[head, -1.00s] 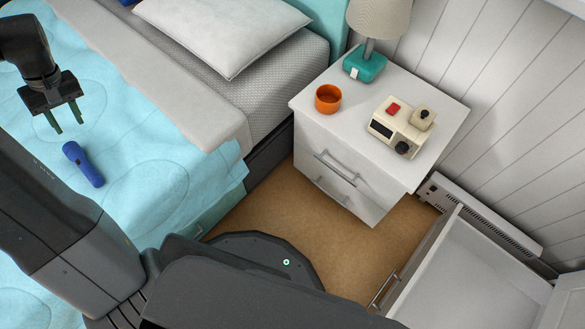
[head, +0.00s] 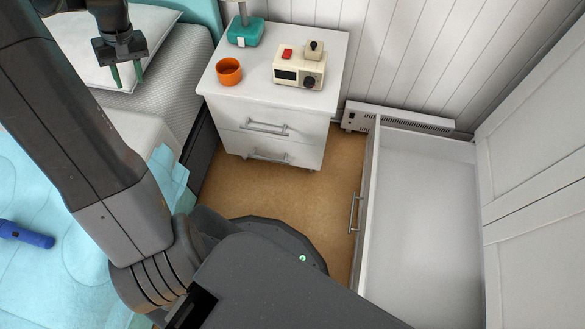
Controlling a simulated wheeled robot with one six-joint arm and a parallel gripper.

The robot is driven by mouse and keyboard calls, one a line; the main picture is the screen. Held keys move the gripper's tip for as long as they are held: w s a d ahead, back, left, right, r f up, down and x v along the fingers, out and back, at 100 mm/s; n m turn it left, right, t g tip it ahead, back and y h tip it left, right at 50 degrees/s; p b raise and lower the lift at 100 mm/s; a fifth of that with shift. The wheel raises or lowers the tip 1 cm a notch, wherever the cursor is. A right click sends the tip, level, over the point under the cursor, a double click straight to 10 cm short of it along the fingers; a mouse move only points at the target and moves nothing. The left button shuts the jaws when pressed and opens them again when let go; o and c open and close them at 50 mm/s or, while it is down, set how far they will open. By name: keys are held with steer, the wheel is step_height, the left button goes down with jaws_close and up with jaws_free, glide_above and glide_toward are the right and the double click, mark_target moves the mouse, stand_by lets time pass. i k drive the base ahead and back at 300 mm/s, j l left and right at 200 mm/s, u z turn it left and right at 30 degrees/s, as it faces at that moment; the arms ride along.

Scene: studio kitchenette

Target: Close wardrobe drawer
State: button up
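The wardrobe drawer (head: 425,215) stands pulled out at the right in the head view, white and empty where its inside shows. Its front panel (head: 368,200) faces left and carries a metal bar handle (head: 354,213). The white wardrobe (head: 535,170) stands along the right edge. My gripper (head: 126,78) is at the upper left, over the bed near the pillow. Its two green-tipped fingers are apart with nothing between them. It is far from the drawer and does not touch it.
A white nightstand (head: 225,112) with shut drawers holds an orange cup (head: 229,71), a cream radio (head: 299,68) and a teal lamp (head: 245,30). A low heater (head: 400,118) lies along the wall. A blue flashlight (head: 25,234) lies on the bed. Brown floor (head: 335,170) is clear before the drawer.

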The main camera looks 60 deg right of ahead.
mark_target(418, 255)
steer(key=z, duration=3.45)
steer(key=l+z, duration=0.2)
steer(key=k+l+u, duration=0.4)
steer(key=l+u, duration=0.15)
steer(key=l, duration=0.2)
